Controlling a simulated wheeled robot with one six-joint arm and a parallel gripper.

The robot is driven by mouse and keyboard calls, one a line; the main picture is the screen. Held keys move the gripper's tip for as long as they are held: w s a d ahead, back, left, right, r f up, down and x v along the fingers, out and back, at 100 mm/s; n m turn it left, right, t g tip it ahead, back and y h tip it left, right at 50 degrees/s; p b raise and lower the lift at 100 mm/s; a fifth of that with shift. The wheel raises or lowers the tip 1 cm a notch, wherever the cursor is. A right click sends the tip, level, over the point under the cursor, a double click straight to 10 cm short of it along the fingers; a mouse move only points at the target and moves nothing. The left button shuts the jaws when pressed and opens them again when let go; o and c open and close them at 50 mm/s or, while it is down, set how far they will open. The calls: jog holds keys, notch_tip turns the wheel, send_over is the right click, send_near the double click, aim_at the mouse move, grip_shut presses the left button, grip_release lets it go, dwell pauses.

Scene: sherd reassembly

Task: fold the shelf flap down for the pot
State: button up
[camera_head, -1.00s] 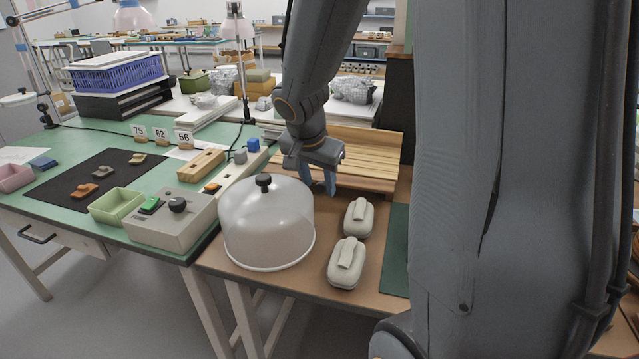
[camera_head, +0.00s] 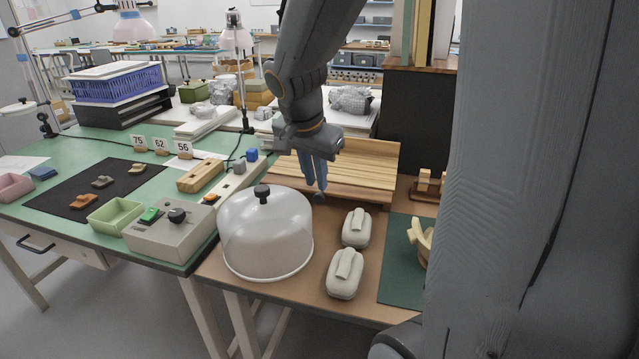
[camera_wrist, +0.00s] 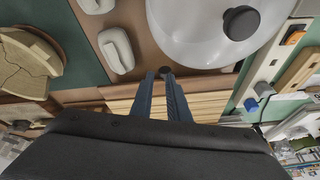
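The shelf with its flap is a pale slatted wooden panel (camera_head: 350,180) at the back of the brown table, against a low wooden back. Its slats also show in the wrist view (camera_wrist: 205,106). My gripper (camera_head: 317,192) points down at the panel's front edge. In the wrist view its two blue fingers (camera_wrist: 159,75) have a narrow gap between them. A small dark round knob (camera_head: 319,198) sits at the fingertips; whether they grip it is unclear. A pale, curved pot piece (camera_head: 417,240) is on the green mat, partly hidden by my arm.
A clear dome cover (camera_head: 266,235) stands front left of my gripper. Two grey-white lidded blocks (camera_head: 356,228) lie to its right. A green mat (camera_head: 398,280) is further right, and a small wooden stand (camera_head: 428,188) is behind it. A grey control box (camera_head: 168,232) stands left.

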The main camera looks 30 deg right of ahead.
jog(key=s+d+f+m+y+p, duration=0.1)
jog(key=s+f+m+g, duration=0.1)
jog(key=s, duration=0.1)
jog(key=s+d+f+m+g+y+p, duration=0.1)
jog(key=m, duration=0.1)
jog(key=shift+s+d+f+y+p, duration=0.1)
jog(key=shift+s+d+y+p, duration=0.15)
jog(key=shift+d+y+p, duration=0.1)
grip_shut()
jog(key=m+y+p, duration=0.1)
jog(key=s+d+f+m+y+p, duration=0.1)
jog(key=m+y, duration=0.1)
jog(key=m+y+p, duration=0.1)
jog(key=m, duration=0.1)
jog(key=shift+s+d+f, duration=0.2)
jog(key=shift+s, duration=0.1)
jog(key=w+d+m+t+y+p, duration=0.1)
jog(key=d+m, duration=0.1)
jog(key=w+d+r+m+t+y+p, duration=0.1)
jog(key=d+m+t, duration=0.1)
jog(key=w+d+m+t+y+p, duration=0.1)
jog(key=d+t, duration=0.1)
jog(key=shift+d+r+m, duration=0.1)
jog(key=shift+r+m, duration=0.1)
jog(key=shift+m, duration=0.2)
jog(key=shift+w+d, duration=0.15)
jog(key=x, duration=1)
jog(key=shift+w+d+p, duration=0.1)
jog(key=shift+p, duration=0.25)
jog(key=shift+r, duration=0.1)
